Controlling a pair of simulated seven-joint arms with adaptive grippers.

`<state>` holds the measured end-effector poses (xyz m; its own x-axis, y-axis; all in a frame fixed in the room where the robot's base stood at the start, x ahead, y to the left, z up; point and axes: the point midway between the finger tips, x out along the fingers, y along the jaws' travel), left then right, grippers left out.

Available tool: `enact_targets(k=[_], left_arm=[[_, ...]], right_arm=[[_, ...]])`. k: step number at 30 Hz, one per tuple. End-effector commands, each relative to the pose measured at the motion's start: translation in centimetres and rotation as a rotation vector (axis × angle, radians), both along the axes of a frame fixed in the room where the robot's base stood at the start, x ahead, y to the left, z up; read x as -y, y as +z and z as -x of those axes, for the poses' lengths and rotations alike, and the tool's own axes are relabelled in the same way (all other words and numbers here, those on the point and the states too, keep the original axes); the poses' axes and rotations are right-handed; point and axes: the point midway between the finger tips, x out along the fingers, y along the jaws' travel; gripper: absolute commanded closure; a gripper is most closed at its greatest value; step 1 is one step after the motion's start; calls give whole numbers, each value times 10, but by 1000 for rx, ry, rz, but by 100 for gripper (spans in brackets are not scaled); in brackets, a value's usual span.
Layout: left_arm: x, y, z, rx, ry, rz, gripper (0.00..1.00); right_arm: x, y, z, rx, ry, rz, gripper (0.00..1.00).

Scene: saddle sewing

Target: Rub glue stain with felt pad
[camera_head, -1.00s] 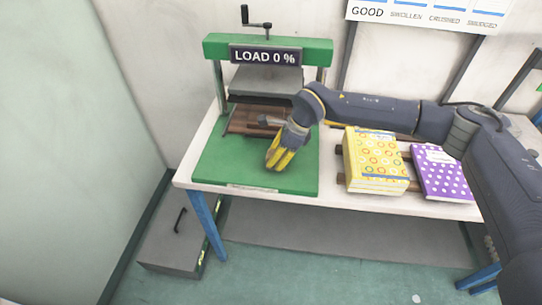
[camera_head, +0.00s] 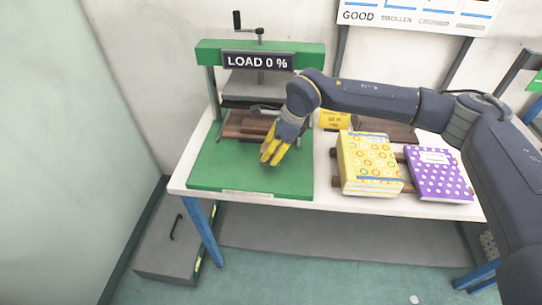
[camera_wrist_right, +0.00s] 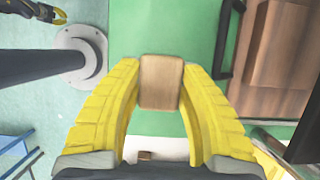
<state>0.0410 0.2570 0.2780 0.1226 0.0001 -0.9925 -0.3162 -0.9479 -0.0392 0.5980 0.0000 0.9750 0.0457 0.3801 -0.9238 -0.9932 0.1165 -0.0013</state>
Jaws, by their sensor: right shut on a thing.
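My right gripper (camera_head: 268,160) comes in from the right over the green base (camera_head: 220,182) of the press, in front of the brown piece (camera_head: 240,124) lying under the press. In the right wrist view its yellow fingers (camera_wrist_right: 161,95) are shut on a tan block (camera_wrist_right: 160,78), which looks like the felt pad. The pad cannot be made out in the head view. I cannot make out a glue stain in any view. At the top left of the wrist view is a small yellow and black gripper (camera_wrist_right: 45,12), likely my left one; its jaws are too small to read.
A yellow card (camera_head: 333,120) stands behind. The press sign (camera_head: 257,61) reads LOAD 0 %. A grey box (camera_head: 168,245) is on the floor.

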Motion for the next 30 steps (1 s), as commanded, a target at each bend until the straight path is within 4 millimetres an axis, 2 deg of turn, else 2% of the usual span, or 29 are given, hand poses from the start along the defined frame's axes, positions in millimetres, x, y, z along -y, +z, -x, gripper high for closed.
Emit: enact_targets(k=[6,19,30], left_arm=[[0,0,0,0,0,0,100],[0,0,0,0,0,0,100],[0,0,0,0,0,0,100]], right_arm=[[0,13,0,0,0,0,90],[0,17,0,0,0,-1,90],[0,42,0,1,1,-1,90]])
